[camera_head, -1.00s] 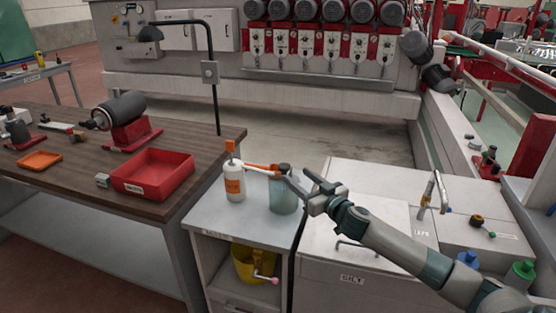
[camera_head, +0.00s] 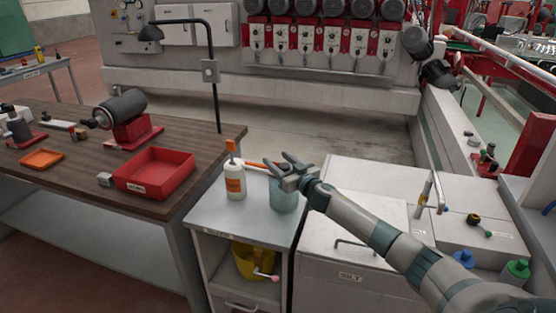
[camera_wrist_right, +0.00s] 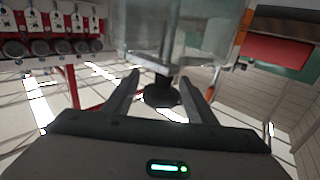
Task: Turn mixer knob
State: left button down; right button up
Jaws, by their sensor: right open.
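The mixer is a clear, bluish jar (camera_head: 284,197) on the small grey cabinet. My right gripper (camera_head: 280,164) is at the top of the jar, coming from the right. Its two fingers are apart, one on each side of the knob in the wrist view (camera_wrist_right: 160,87). I cannot tell whether either finger touches the knob. In the head view the gripper mostly hides the knob. My left gripper is not in view.
A red tray (camera_head: 154,173) is on the wooden bench. A tap (camera_head: 428,190) stands on the white unit to the right.

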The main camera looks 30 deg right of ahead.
jog(key=shift+w, duration=0.2)
jog(key=c, duration=1)
jog(key=shift+c, duration=0.2)
jog(key=shift+f+m+h, duration=0.1)
jog(key=shift+m+h, duration=0.3)
jog(key=shift+h, duration=0.3)
